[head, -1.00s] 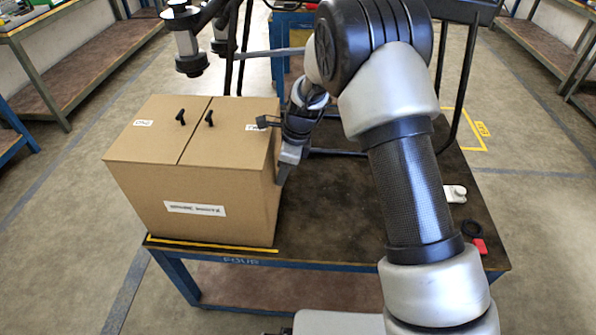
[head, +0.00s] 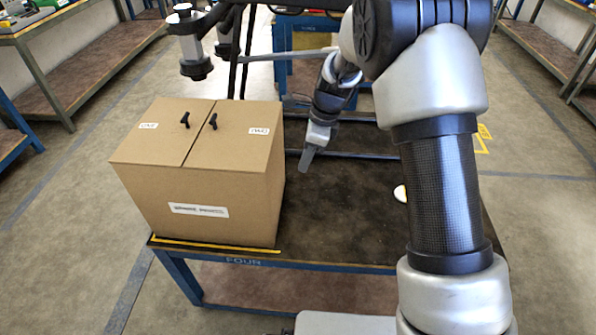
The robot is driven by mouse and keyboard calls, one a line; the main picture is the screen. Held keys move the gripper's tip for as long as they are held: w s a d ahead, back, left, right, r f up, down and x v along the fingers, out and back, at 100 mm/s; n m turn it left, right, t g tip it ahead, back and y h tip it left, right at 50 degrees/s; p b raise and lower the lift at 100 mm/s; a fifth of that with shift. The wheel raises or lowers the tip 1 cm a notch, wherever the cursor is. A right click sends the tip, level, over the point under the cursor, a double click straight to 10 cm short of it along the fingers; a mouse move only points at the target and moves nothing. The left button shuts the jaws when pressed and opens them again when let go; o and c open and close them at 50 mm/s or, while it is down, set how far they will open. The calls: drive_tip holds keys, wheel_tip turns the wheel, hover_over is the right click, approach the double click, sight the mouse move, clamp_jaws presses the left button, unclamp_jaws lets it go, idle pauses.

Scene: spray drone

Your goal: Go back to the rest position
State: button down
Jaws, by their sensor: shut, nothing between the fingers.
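My gripper (head: 305,166) hangs above the dark table top (head: 330,215), just right of the cardboard box. Its fingers point down and are together, with nothing held. The cardboard box (head: 222,205) stands at the left of the table with both lid flaps closed. Two small black handles (head: 198,120) stick up from the flaps. A white label is on its front. My arm covers much of the table's right side.
A dark frame with drone-like parts (head: 190,50) rises behind the box. A white item (head: 400,193) shows partly beside my arm. Benches (head: 75,70) line both sides of the room. The table middle is bare.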

drive_tip(key=s+d+r+n+t, duration=0.1)
drive_tip(key=s+d+r+n, duration=0.35)
drive_tip(key=r, duration=0.45)
drive_tip(key=s+d+r+n+t, duration=0.1)
drive_tip(key=s+d+r+n, duration=0.3)
drive_tip(key=r, duration=0.5)
drive_tip(key=s+d+r+n+t+h, duration=0.1)
drive_tip(key=s+d+r+n+t, duration=0.15)
drive_tip(key=s+d+n, duration=0.45)
drive_tip(key=s+d+r+n+t+h, duration=0.1)
drive_tip(key=s+d+r+n+h, duration=0.15)
drive_tip(key=s, duration=0.95)
wheel_tip(320, 180, up, 13)
drive_tip(key=p, duration=1.3)
drive_tip(key=shift+r+y, duration=0.2)
drive_tip(key=shift+y, duration=0.15)
